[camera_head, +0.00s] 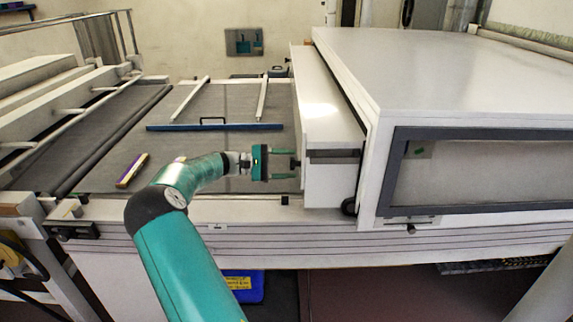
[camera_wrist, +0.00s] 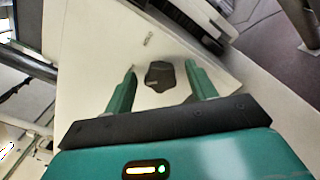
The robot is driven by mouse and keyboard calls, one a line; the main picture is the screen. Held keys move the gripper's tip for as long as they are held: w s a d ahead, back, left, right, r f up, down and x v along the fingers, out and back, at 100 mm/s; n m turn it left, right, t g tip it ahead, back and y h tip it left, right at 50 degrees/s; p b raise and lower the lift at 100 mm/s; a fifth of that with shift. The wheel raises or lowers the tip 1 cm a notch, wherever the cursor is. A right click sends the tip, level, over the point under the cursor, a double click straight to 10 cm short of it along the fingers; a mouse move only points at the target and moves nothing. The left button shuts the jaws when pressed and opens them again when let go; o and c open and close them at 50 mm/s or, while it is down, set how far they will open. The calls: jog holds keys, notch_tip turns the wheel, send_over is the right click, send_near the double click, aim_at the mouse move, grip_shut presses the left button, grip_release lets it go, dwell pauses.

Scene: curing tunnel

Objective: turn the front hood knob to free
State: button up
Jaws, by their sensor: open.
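The front hood knob (camera_wrist: 160,76) is a small dark knob on a white panel in the wrist view. A small metal mark or fitting (camera_wrist: 149,39) sits on the panel beyond it. My gripper (camera_wrist: 160,82) is open, with one green finger on each side of the knob and visible space between them and it. In the head view my gripper (camera_head: 284,163) points right at the white hood end (camera_head: 328,180). The knob is hard to make out there. I cannot tell the knob's setting.
A large white housing (camera_head: 440,75) with a grey-framed window (camera_head: 480,165) stands at the right. A dark flat bed (camera_head: 215,110) with a blue bar (camera_head: 214,127) and white rods lies left of the hood. A small yellow-and-purple block (camera_head: 132,170) lies on the bed.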

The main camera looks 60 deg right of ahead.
jog(key=v, duration=1.3)
jog(key=shift+w, duration=0.25)
jog(key=shift+a, duration=0.15)
